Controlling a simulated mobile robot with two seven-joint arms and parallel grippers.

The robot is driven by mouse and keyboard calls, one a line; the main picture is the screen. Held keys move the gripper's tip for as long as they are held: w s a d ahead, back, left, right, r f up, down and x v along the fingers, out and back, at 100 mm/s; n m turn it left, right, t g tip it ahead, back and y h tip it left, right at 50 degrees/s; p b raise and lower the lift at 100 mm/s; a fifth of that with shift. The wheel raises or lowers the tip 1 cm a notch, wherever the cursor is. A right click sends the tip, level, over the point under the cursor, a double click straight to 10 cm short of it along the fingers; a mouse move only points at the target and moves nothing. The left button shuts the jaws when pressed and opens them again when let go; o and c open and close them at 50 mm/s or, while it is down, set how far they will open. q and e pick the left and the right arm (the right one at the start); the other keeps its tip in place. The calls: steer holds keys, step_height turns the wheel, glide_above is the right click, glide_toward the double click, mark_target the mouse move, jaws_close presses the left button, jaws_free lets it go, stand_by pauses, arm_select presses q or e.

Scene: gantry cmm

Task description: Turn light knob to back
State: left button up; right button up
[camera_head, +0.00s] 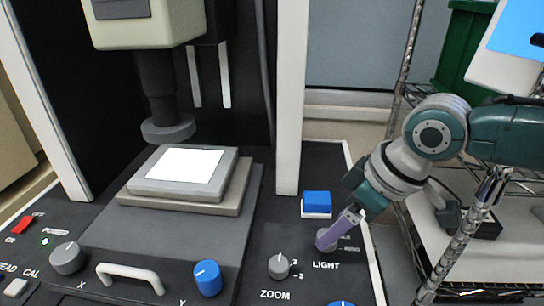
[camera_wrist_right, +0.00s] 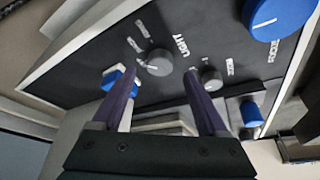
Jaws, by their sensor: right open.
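The light knob (camera_head: 324,241) is a small grey dial beside the word LIGHT on the dark control panel. My right gripper (camera_head: 343,229) comes down from the right over it, and its purple fingers partly hide the knob and its labels. In the right wrist view, the light knob (camera_wrist_right: 160,63) lies in line with the gap between the two open fingertips (camera_wrist_right: 161,74). The gap holds nothing that I can make out, and contact with the knob cannot be told. A pale mark shows on the knob, but which label it points to is unclear. My left gripper is out of view.
A blue push button (camera_head: 317,199) stands just behind the light knob. The grey zoom knob (camera_head: 279,266) is to its left, and a blue knob (camera_head: 208,278) is farther left. A white column (camera_head: 290,100) rises behind. A wire rack (camera_head: 470,225) stands close on the right.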

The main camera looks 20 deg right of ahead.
steer(key=v, duration=0.6)
steer(key=shift+s+r+p, duration=0.2)
steer(key=shift+r+p, duration=0.1)
steer(key=shift+p, duration=0.1)
steer(key=shift+d, duration=0.1)
steer(key=s+a+f+y, duration=0.1)
steer(key=s+a+f, duration=0.1)
steer(key=s+a, duration=0.85)
steer(key=s+d+r+m+h, duration=0.2)
steer(key=s+m, duration=0.1)
steer(key=s, duration=0.3)
step_height(320, 180, up, 37)
steer(key=p, duration=3.6)
steer(key=shift+s+d+f+h+p, duration=0.25)
steer(key=shift+s+d+h+p, duration=0.05)
steer(key=shift+p, duration=0.05)
